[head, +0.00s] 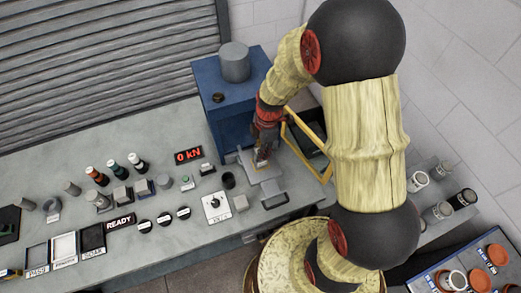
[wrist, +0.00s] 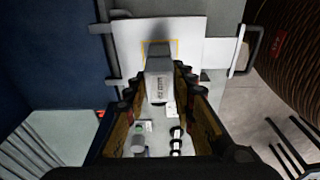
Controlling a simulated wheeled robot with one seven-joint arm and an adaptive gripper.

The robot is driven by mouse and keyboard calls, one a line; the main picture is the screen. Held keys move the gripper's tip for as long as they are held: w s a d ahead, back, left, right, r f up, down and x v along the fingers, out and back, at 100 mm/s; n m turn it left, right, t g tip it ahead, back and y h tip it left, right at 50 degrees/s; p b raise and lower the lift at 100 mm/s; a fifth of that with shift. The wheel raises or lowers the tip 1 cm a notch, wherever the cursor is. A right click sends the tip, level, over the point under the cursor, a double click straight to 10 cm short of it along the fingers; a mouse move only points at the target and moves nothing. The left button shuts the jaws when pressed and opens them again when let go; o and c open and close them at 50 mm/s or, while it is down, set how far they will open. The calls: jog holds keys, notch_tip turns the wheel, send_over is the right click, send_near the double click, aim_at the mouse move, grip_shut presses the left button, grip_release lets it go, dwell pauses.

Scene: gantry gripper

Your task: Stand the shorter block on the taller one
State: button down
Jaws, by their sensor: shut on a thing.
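My gripper (head: 262,152) is low over the pale plate (head: 265,172) in front of the blue machine. In the wrist view its fingers (wrist: 157,88) are shut on a light grey block (wrist: 158,78) with small dark print. A darker grey face (wrist: 159,49) shows at the block's far end, over a yellow outline on the white plate (wrist: 132,38). I cannot tell whether this face belongs to the held block or to a second block. In the head view the fingers mostly hide the block. Which block is taller cannot be told.
The blue machine (head: 222,125) with a grey cylinder on top stands close left of my gripper. A yellow frame (head: 318,158) is close on its right. Buttons, a dial panel (head: 215,207) and small parts fill the bench to the left.

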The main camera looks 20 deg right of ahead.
jog(key=shift+f+b, duration=0.35)
jog(key=shift+f, duration=0.05)
dwell(0.4)
jog(key=c, duration=1.5)
grip_release()
jog(key=shift+o, duration=0.4)
notch_tip(320, 180, up, 12)
jog(key=d, duration=0.1)
jog(key=shift+d, duration=0.2)
